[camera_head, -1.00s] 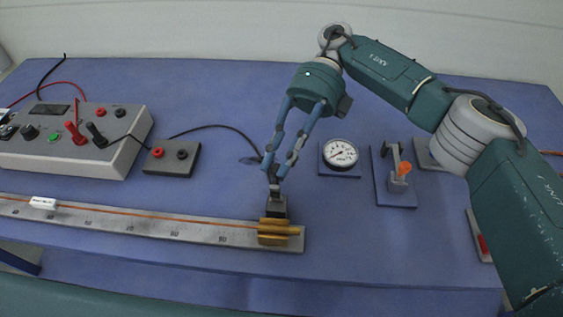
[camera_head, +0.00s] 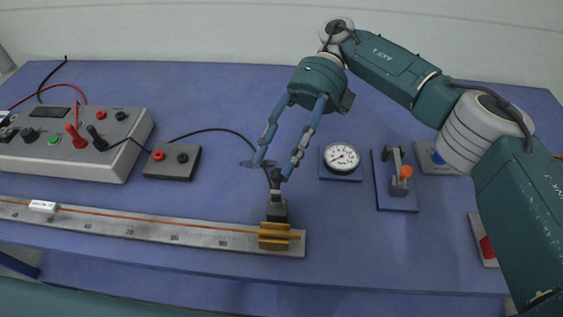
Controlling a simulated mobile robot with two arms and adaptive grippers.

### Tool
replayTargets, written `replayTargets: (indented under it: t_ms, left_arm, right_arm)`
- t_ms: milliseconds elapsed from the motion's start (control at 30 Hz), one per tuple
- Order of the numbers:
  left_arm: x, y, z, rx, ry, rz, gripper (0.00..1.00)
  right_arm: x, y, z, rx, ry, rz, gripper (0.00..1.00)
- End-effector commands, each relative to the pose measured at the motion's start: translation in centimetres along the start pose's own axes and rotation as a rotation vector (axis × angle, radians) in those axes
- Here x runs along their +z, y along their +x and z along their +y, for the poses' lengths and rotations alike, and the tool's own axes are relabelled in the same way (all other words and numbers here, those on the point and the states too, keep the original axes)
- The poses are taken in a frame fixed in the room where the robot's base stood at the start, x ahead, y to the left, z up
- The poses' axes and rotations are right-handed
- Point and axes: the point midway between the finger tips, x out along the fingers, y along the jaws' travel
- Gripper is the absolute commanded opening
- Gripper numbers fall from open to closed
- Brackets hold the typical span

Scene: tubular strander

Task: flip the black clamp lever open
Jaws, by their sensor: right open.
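The black clamp lever (camera_head: 276,182) stands up from a small black block (camera_head: 277,211) behind the brass clamp (camera_head: 274,237) at the right end of the ruled metal bar. My right gripper (camera_head: 270,172) is above and behind the brass clamp, with its two blue fingers spread. The lever's top shows between the fingertips, close to the right one; I cannot tell whether they touch. My left gripper is out of view.
The metal ruler bar (camera_head: 130,226) runs along the front edge. A small two-socket box (camera_head: 172,162) with a black cable, a dial gauge (camera_head: 341,158) and an orange-tipped toggle clamp (camera_head: 397,180) stand around the gripper. Blue tabletop is clear right of the bar.

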Motion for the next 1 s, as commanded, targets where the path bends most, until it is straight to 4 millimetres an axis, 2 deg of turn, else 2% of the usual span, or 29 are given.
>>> replayTargets:
  t_ms: [33, 200, 400, 1000]
  left_arm:
    - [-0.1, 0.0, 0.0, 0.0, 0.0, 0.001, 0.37]
    - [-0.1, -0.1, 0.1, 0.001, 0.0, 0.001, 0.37]
    - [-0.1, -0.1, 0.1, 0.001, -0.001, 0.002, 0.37]
    - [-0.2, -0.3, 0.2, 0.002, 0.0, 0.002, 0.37]
  right_arm:
    - [-0.4, -0.7, 1.6, 0.003, -0.012, -0.001, 0.37]
    - [-1.2, -2.0, 4.7, 0.004, -0.013, -0.003, 0.37]
    - [-1.8, -2.8, 6.6, 0.005, -0.007, 0.0, 0.37]
    - [-1.9, -3.0, 7.1, 0.008, -0.006, 0.001, 0.37]
